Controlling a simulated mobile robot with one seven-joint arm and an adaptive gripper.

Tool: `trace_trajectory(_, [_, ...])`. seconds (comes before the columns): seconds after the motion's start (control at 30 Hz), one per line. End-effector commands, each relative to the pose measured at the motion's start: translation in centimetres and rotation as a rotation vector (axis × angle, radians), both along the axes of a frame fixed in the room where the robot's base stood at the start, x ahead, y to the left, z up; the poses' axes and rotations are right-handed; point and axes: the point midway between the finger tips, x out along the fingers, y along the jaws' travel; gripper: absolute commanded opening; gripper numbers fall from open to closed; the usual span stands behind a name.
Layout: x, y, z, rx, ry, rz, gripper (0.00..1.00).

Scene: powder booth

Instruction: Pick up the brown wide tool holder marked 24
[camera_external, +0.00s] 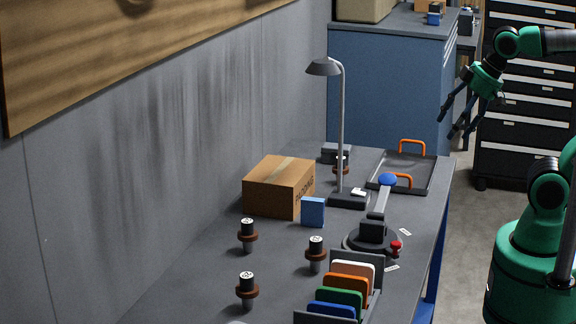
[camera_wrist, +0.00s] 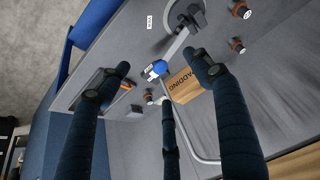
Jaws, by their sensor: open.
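Several brown-collared tool holders with dark lower ends and black-and-white tops stand upright on the grey bench. One is at the left (camera_external: 247,236), one nearer the middle (camera_external: 316,254), one at the front (camera_external: 247,290). Another, behind the lamp post (camera_external: 341,168), is partly hidden. Their markings are too small to read, so I cannot tell which is 24. Two also show at the right of the wrist view, one higher (camera_wrist: 241,10) and one lower (camera_wrist: 236,98). My gripper (camera_external: 453,130) is open and empty, in the air beyond the bench's right edge, away from every holder.
A desk lamp (camera_external: 341,120) rises beside a cardboard box (camera_external: 270,190) and a small blue box (camera_external: 313,212). A round-based fixture with a blue-knobbed arm (camera_external: 380,205) stands at right. A tray with orange handles (camera_external: 430,178) is behind; a rack of coloured plates (camera_external: 345,283) is in front.

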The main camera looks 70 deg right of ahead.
Motion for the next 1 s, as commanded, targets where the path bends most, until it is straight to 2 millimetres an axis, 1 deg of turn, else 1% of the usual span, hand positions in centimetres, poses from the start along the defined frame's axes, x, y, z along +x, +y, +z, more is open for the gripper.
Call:
trace_trajectory(0.17, [0.3, 0.1, 0.2, 0.0, 0.001, 0.004, 0.65])
trace_trajectory(0.27, [1.0, 0.3, 0.5, 0.0, 0.004, 0.016, 0.65])
trace_trajectory(0.37, [2.3, 0.7, 1.1, 0.001, 0.01, 0.037, 0.65])
trace_trajectory(0.43, [3.7, 1.1, 1.6, 0.0, 0.015, 0.058, 0.65])
trace_trajectory(0.57, [7.0, 2.1, 2.7, -0.001, 0.026, 0.107, 0.65])
trace_trajectory(0.73, [12.3, 3.8, 3.6, -0.002, 0.04, 0.185, 0.65])
trace_trajectory(0.87, [16.5, 5.2, 3.8, -0.004, 0.049, 0.242, 0.65])
trace_trajectory(1.0, [20.9, 6.9, 3.4, -0.006, 0.058, 0.303, 0.65])
